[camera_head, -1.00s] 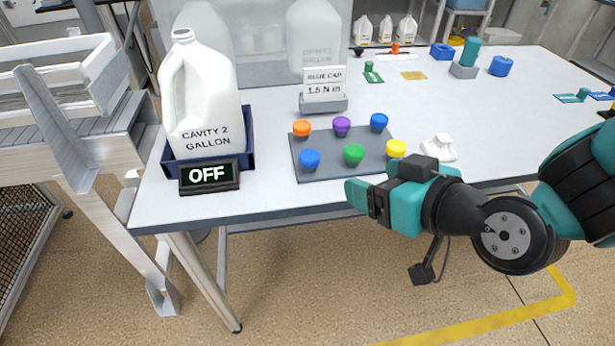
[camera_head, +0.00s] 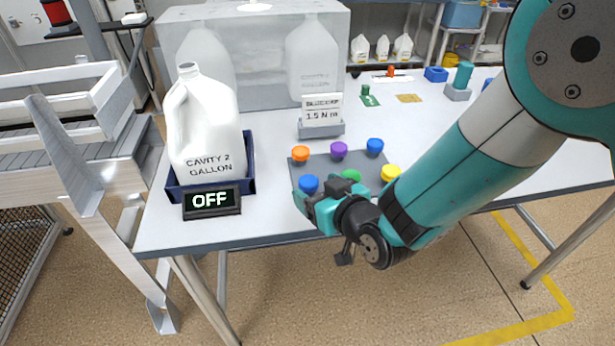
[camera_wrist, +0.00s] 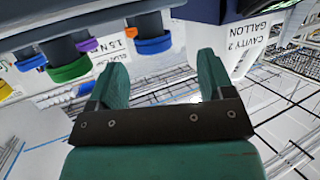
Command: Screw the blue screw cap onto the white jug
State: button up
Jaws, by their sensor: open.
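The white jug (camera_head: 203,125) stands uncapped and upright in a dark blue tray (camera_head: 250,165) at the table's left, marked "CAVITY 2 GALLON"; part of it shows at upper right in the wrist view (camera_wrist: 236,60). A blue screw cap (camera_head: 308,184) sits at the front left of the grey cap board (camera_head: 338,165); another blue cap (camera_head: 375,146) is at its back right. My gripper (camera_head: 310,209) is open and empty, just in front of the near blue cap. In the wrist view that cap (camera_wrist: 150,46) lies ahead between the spread fingertips (camera_wrist: 160,65).
Orange (camera_head: 300,153), purple (camera_head: 339,149), green (camera_head: 351,175) and yellow (camera_head: 390,172) caps share the board. A sign (camera_head: 321,112) reading "1.5 N m" stands behind. A display (camera_head: 211,201) reading OFF is before the jug. A clear enclosure (camera_head: 265,50) stands behind.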

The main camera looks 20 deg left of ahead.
aim_at(314, 187)
jog(key=x, duration=0.1)
jog(key=p+x, duration=0.1)
jog(key=x, duration=0.3)
jog(key=shift+w+d+f, duration=0.2)
jog(key=shift+w+f, duration=0.05)
jog(key=shift+f, duration=0.05)
jog(key=c, duration=1)
